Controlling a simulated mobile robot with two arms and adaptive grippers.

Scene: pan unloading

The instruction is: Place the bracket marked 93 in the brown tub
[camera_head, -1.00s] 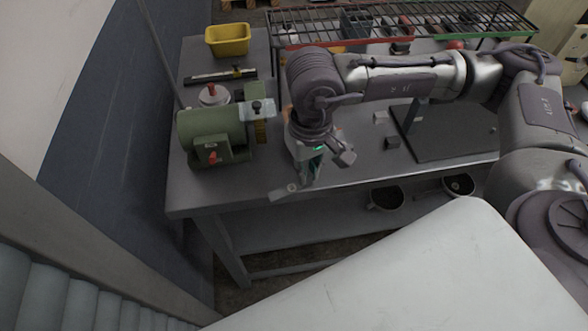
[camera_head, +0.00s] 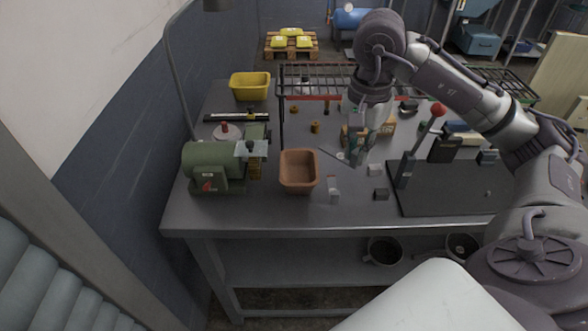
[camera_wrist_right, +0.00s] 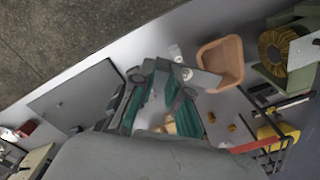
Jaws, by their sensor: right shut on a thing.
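The brown tub (camera_head: 299,187) stands on the workbench, right of the green grinder; no bracket shows inside it. It also shows in the wrist view (camera_wrist_right: 234,62). My right gripper (camera_head: 352,157) is above the bench to the right of the tub, shut on a flat grey bracket (camera_wrist_right: 206,79) whose plate juts toward the tub. Its marking cannot be read. The plate looks thin, nearly edge-on, in the head view. A second small grey piece (camera_head: 333,190) lies on the bench just right of the tub. My left gripper is out of view.
The green grinder (camera_head: 205,163) is left of the tub. A yellow bin (camera_head: 250,86) and wire rack (camera_head: 325,76) are behind. The bench front strip is clear.

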